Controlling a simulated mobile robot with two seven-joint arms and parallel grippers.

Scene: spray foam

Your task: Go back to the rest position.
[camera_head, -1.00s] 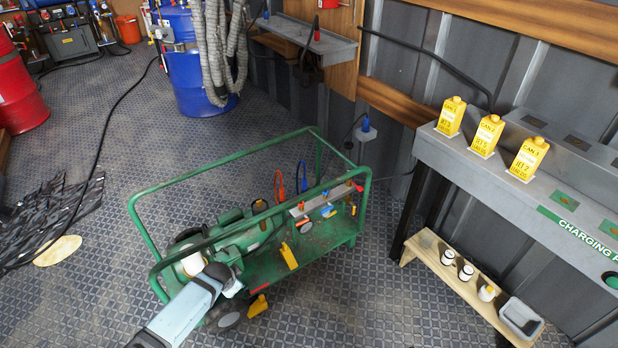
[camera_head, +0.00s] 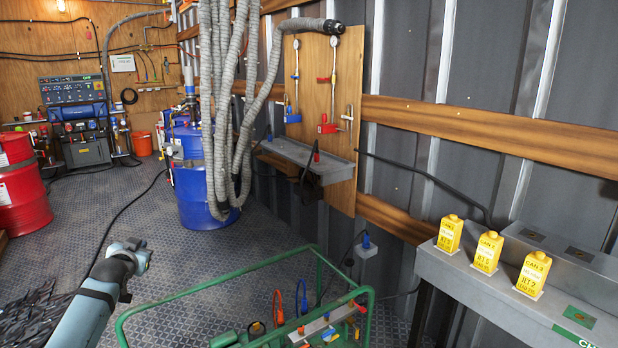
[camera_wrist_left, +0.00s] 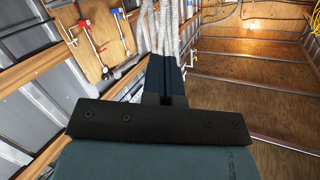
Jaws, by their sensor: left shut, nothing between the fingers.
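My left arm (camera_head: 88,302) rises from the lower left of the head view, and its wrist end (camera_head: 130,256) is raised left of the green frame cart. The fingers cannot be made out clearly there. In the left wrist view my left gripper (camera_wrist_left: 166,66) shows as dark fingers closed together, with nothing between them. My right gripper is in neither view.
The green tubular cart (camera_head: 190,292) stands at the bottom centre. A grey bench (camera_head: 455,270) with yellow cans (camera_head: 487,252) is on the right. A blue drum (camera_head: 200,190) with grey hoses and a red drum (camera_head: 18,185) stand further back. Open floor lies between the drums.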

